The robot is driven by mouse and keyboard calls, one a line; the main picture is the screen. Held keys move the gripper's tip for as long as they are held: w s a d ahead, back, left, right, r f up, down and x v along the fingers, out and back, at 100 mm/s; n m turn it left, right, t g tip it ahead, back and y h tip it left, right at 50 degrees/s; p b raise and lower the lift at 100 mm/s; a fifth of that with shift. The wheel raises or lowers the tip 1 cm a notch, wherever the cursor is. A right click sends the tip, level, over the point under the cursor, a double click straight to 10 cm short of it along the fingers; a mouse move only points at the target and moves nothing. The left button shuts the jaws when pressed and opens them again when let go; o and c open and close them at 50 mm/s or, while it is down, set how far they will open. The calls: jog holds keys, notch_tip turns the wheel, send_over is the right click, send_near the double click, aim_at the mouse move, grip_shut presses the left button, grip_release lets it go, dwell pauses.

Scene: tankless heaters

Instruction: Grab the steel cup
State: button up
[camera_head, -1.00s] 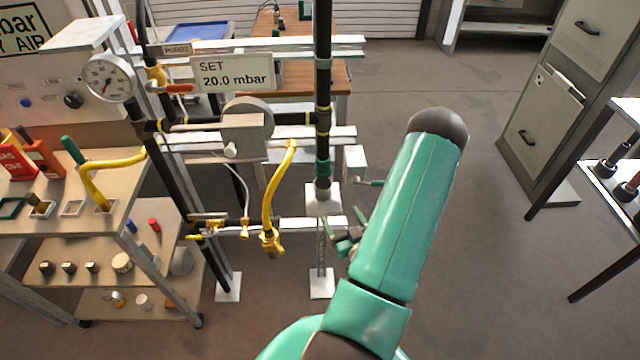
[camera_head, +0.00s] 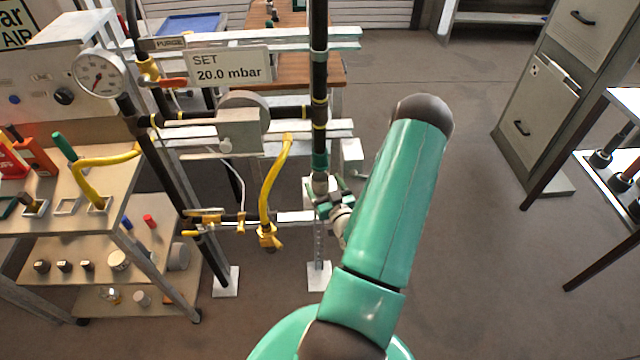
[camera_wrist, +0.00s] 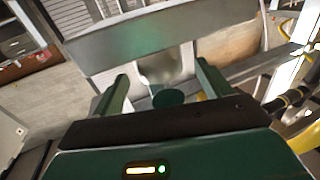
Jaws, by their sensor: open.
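A small grey steel cup (camera_head: 320,184) shows at the lower end of the black vertical pipe in the head view, just under a green collar. My gripper (camera_head: 331,202) is at this lower end, beside or just below the cup; overlap hides the exact gap. In the wrist view my gripper (camera_wrist: 163,80) is open, with its two green fingers apart. A pale, shiny rounded shape (camera_wrist: 165,64), which looks like the cup, shows between and beyond the fingers. I cannot tell whether either finger touches it.
A yellow hose (camera_head: 272,185) hangs left of the pipe. A gauge (camera_head: 99,73) and a "SET 20.0 mbar" sign (camera_head: 228,66) are on the rig. A cart (camera_head: 150,262) stands left, a filing cabinet (camera_head: 545,95) right. Floor (camera_head: 480,260) right of my arm is clear.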

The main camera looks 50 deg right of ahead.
aim_at(324, 184)
jog(key=shift+x, duration=1.45)
jog(key=c, duration=1.1)
jog(key=shift+c, duration=0.2)
jog(key=shift+r, duration=0.15)
